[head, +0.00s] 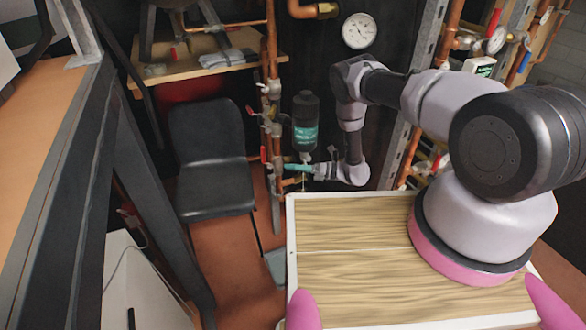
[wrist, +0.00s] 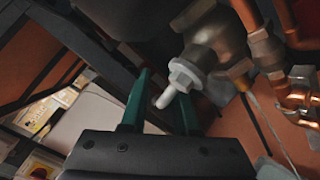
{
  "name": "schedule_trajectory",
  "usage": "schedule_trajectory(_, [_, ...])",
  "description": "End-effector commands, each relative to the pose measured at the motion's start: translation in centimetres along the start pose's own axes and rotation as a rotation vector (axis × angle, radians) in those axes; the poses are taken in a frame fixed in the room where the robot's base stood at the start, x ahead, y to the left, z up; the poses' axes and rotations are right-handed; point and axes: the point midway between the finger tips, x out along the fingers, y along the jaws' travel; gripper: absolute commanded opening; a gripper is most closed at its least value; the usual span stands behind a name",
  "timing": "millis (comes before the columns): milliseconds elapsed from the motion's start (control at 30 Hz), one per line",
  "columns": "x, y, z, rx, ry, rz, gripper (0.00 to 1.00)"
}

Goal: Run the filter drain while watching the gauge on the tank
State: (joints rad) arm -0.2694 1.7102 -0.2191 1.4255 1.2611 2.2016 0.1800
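The filter is a dark cylinder (head: 305,125) with a teal label, upright by the copper pipes in the head view. My gripper (head: 298,168) is just below it. In the wrist view its two green fingers (wrist: 166,85) are apart, one on each side of a white drain fitting (wrist: 178,84) with a hex nut and rounded tip. The fitting's tip lies between the fingers; I cannot tell whether either finger touches it. The round white gauge (head: 359,31) is on the dark tank (head: 325,62) above; its needle is too small to read.
Copper pipes with red-handled valves (head: 268,115) run upright left of the filter. A black chair (head: 212,160) stands farther left, under a wooden shelf (head: 215,60). More pipes (head: 452,30) and a metal strut (head: 425,40) are on the right.

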Motion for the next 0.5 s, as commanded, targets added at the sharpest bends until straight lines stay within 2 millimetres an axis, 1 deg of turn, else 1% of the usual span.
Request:
schedule_trajectory(33, [-0.01,0.0,0.0,0.0,0.0,0.0,0.05])
schedule_trajectory(67, [-0.01,0.0,-0.01,0.0,0.0,0.0,0.0])
schedule_trajectory(300, [-0.08,0.04,0.05,0.013,-0.014,0.012,0.0])
schedule_trajectory(500, [-0.12,0.71,0.59,0.092,-0.101,0.103,0.0])
